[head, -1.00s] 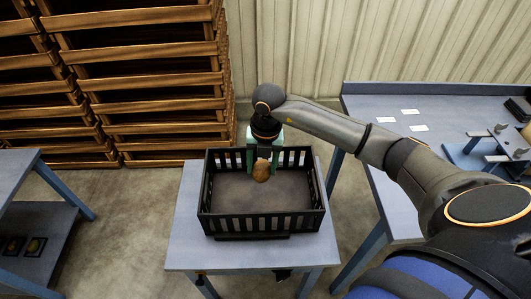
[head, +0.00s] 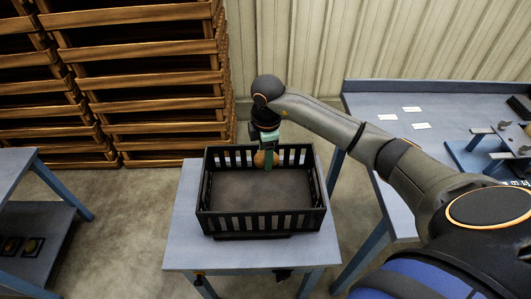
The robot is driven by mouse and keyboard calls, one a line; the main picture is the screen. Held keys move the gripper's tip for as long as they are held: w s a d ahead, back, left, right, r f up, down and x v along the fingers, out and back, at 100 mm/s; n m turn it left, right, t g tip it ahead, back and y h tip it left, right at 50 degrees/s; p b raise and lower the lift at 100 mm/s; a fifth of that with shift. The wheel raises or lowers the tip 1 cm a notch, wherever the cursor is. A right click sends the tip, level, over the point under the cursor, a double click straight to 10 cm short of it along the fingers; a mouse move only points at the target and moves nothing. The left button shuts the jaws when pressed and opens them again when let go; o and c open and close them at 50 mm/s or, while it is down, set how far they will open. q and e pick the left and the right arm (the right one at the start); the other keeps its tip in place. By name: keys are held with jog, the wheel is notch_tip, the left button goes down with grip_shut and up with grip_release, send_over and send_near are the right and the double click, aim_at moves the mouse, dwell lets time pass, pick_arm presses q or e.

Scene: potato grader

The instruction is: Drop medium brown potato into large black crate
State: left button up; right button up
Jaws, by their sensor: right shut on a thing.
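The large black crate (head: 262,223) stands on a small blue-grey table, with slatted walls and a bare floor. My right gripper (head: 266,157) points down over the crate's back part, its green fingers shut on the brown potato (head: 259,158). One finger hides part of the potato. The potato is near the height of the back rim; whether it touches the wall I cannot tell. My left gripper is not in view.
The small table (head: 182,235) has free edges around the crate. A blue bench (head: 390,103) with white cards and a metal fixture stands at the right. Stacked wooden crates (head: 150,83) stand at the back left. Another table (head: 12,170) is at the left edge.

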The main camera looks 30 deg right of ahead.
notch_tip(320, 180, down, 4)
jog(key=b, duration=0.2)
jog(key=shift+r+b, duration=0.1)
jog(key=shift+b, duration=0.25)
jog(key=shift+f+b, duration=0.3)
jog(key=shift+f, duration=0.1)
jog(key=o, duration=1.1)
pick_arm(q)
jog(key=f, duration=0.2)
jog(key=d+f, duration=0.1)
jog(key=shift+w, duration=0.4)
pick_arm(e)
jog(key=o, duration=0.4)
jog(key=r, duration=0.8)
jog(key=s+r, duration=0.1)
jog(key=r, duration=0.3)
jog(key=shift+a+r+p, duration=0.15)
jog(key=shift+r+p, duration=0.15)
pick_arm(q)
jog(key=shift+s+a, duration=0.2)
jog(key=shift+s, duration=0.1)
